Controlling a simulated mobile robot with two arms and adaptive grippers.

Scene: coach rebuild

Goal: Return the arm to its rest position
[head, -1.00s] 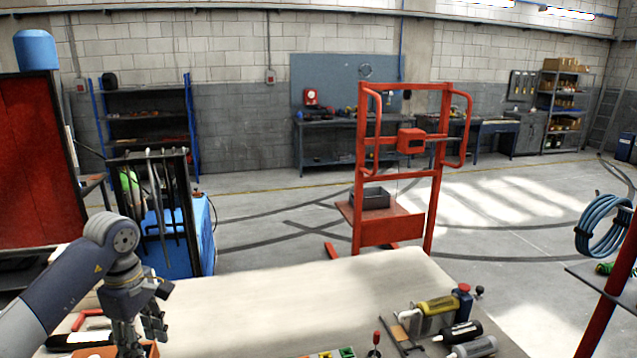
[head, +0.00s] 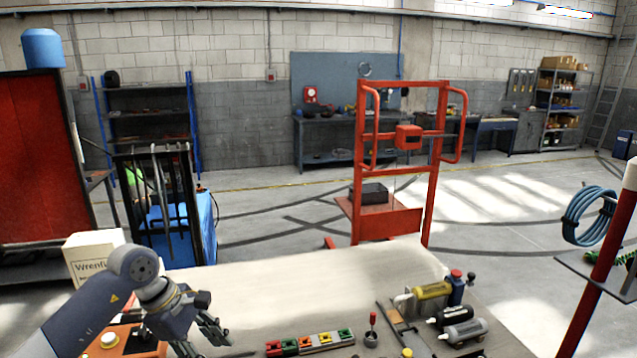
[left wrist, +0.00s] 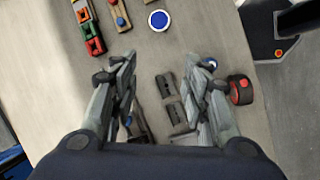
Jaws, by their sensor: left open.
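My left arm comes in from the left in the head view, and its gripper (head: 203,345) is over the left part of the workbench (head: 300,283), pointing down and to the right. In the left wrist view the two fingers of the left gripper (left wrist: 163,85) stand wide apart with nothing held between them. Dark parts and a red-and-black round piece (left wrist: 240,90) lie on the bench below and beside the fingers. My right gripper is not in view.
A strip of coloured blocks (head: 310,342) lies at the bench's front middle. A white box (head: 88,254) is behind my arm, and a red lift frame (head: 390,224) stands beyond the bench. The bench's back middle is clear.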

